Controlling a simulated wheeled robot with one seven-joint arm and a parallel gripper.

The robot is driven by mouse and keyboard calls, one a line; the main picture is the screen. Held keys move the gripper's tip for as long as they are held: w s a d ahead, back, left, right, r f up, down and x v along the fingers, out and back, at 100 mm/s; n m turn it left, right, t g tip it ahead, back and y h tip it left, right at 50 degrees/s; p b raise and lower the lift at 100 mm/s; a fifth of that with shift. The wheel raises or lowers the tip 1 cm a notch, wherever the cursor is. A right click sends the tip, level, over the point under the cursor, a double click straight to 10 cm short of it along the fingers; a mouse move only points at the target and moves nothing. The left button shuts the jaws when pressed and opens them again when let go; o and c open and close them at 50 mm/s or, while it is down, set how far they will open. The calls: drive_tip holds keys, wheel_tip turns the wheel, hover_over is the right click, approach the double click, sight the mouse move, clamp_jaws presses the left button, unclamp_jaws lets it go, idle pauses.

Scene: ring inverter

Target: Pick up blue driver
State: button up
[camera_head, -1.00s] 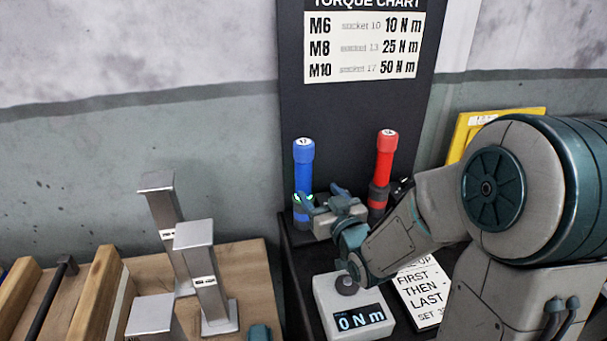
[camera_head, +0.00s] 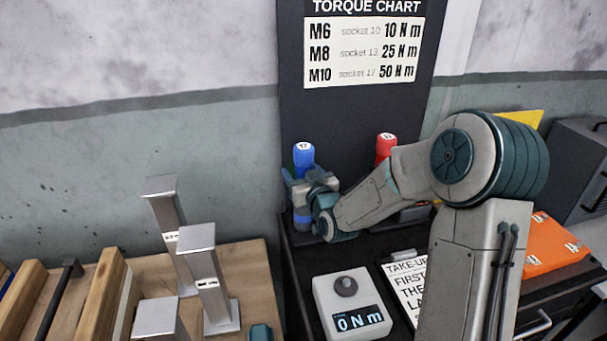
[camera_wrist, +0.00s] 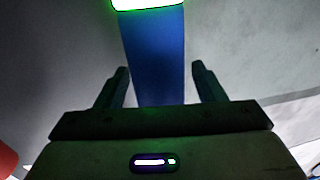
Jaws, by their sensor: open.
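The blue driver (camera_head: 304,154) stands upright at the back left of the dark bench, in front of the black chart panel. Its lower body is partly hidden by my gripper (camera_head: 298,186). In the wrist view the blue shaft (camera_wrist: 153,60) rises between my two fingers (camera_wrist: 160,85). The fingers are apart, with a visible gap on each side of the shaft. A bright green-edged patch shows at the top of the shaft there.
A red driver (camera_head: 385,147) stands to the right, partly behind my arm. A torque display box (camera_head: 350,301) reading 0 N m sits in front, beside a printed card (camera_head: 405,285). Silver posts (camera_head: 205,275) stand on a wooden board at left. The torque chart (camera_head: 362,45) hangs behind.

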drive_tip(key=shift+w+a, duration=0.1)
drive_tip(key=shift+w, duration=0.25)
drive_tip(key=shift+c, duration=0.3)
drive_tip(key=c, duration=1)
drive_tip(key=shift+c, duration=1.2)
drive_tip(key=shift+r, duration=0.2)
